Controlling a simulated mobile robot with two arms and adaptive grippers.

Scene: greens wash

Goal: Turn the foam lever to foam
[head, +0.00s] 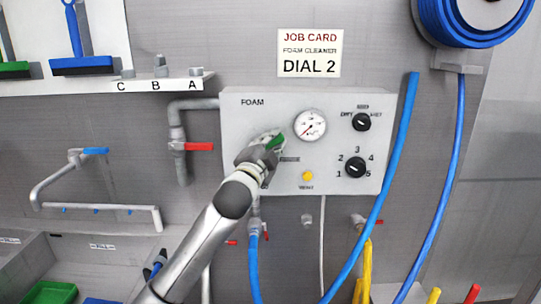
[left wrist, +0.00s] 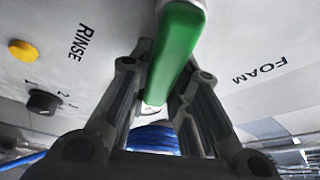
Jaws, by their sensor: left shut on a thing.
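The foam lever (head: 276,142) is a green handle on the left part of the grey foam panel (head: 236,135). In the head view my left gripper (head: 265,152) covers most of it. In the left wrist view the green lever (left wrist: 176,52) runs between the two dark fingers of my left gripper (left wrist: 163,72), which is shut on it. The words FOAM (left wrist: 260,69) and RINSE (left wrist: 82,42) stand on the panel to either side of the lever. My right gripper is in neither view.
A gauge (head: 310,125), two black dials and a yellow button (head: 308,176) sit right of the lever. A red-handled valve (head: 199,146) is on the pipe at left. A blue hose (head: 385,190) hangs across the panel's right side. A shelf (head: 150,84) is at upper left.

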